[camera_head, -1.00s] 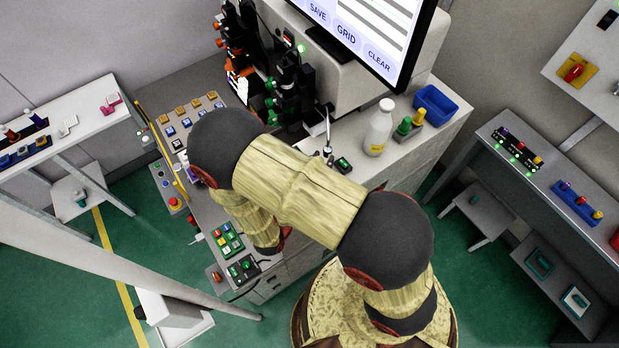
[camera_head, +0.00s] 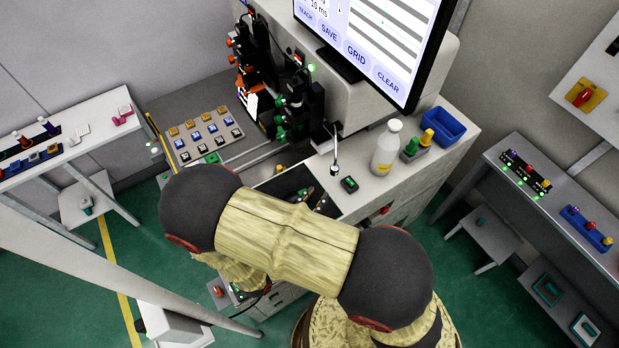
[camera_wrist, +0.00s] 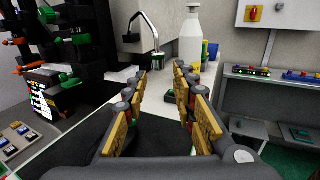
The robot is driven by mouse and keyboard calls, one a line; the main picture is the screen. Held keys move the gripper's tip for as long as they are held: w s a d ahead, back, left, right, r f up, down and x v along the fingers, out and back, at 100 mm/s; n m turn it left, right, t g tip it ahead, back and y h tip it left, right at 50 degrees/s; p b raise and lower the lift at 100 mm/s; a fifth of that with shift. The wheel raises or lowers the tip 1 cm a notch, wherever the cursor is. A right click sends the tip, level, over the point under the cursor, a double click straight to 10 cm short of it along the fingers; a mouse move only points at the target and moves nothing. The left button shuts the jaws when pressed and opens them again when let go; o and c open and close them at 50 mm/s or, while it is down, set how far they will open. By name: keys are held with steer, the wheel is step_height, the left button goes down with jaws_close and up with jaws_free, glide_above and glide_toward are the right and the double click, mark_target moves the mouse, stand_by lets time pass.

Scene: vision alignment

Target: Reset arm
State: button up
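My arm (camera_head: 285,240) crosses the lower middle of the head view, its upper link lying nearly level between two dark round joints.
The bench holds a button panel (camera_head: 200,135), dark alignment stages (camera_head: 297,105), a bottle (camera_head: 387,148), a blue bin (camera_head: 443,125) and a monitor (camera_head: 375,45). A side table (camera_head: 560,200) stands right, another (camera_head: 70,140) left. Green floor shows between them.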

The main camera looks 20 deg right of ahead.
steer(key=s+d+f+m+g, duration=0.2)
steer(key=s+d+m+g, duration=0.25)
steer(key=s+g, duration=0.35)
steer(key=s+a+m+g+y+b, duration=0.5)
steer(key=s+m+y, duration=0.1)
steer(key=m, duration=0.4)
steer(key=w+a+r+m+t+y+b, duration=0.1)
steer(key=w+r+m+t+y+b, duration=0.35)
steer(key=r+m+y+b, duration=0.45)
steer(key=d+r+m+t+h+b, duration=0.1)
steer(key=d+r+m+t+b, duration=0.1)
steer(key=d+r, duration=0.2)
steer(key=shift+s+d+r+t, duration=0.3)
steer(key=shift+d+t, duration=0.05)
steer(key=shift+d, duration=0.35)
